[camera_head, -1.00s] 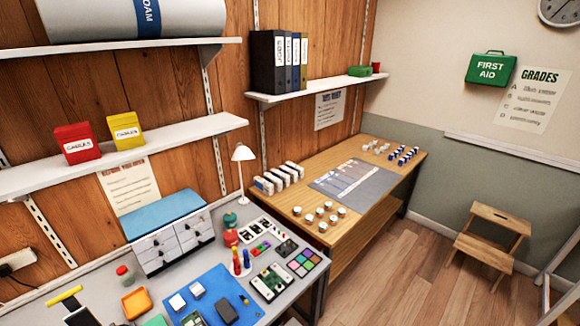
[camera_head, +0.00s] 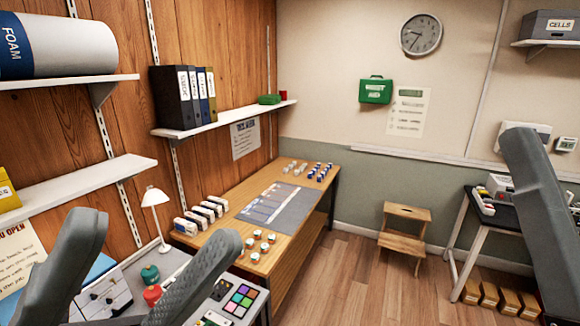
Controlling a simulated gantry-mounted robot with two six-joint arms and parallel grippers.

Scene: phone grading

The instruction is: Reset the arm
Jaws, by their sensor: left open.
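My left gripper (camera_head: 157,228) is in the lower left of the head view. Its two dark grey fingers point up and stand wide apart, with nothing between them. It covers part of the grey workbench (camera_head: 180,258) and the drawer unit (camera_head: 105,298). A single grey finger, apparently of my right gripper (camera_head: 540,205), rises at the right edge. Its other finger is out of view.
A wooden table (camera_head: 295,238) with a grey mat (camera_head: 283,207) and several small items stands in the middle. A white lamp (camera_head: 154,198) rises behind the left gripper. A wooden step stool (camera_head: 404,232) stands on open floor (camera_head: 360,275). A dark-topped table (camera_head: 483,212) is at right.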

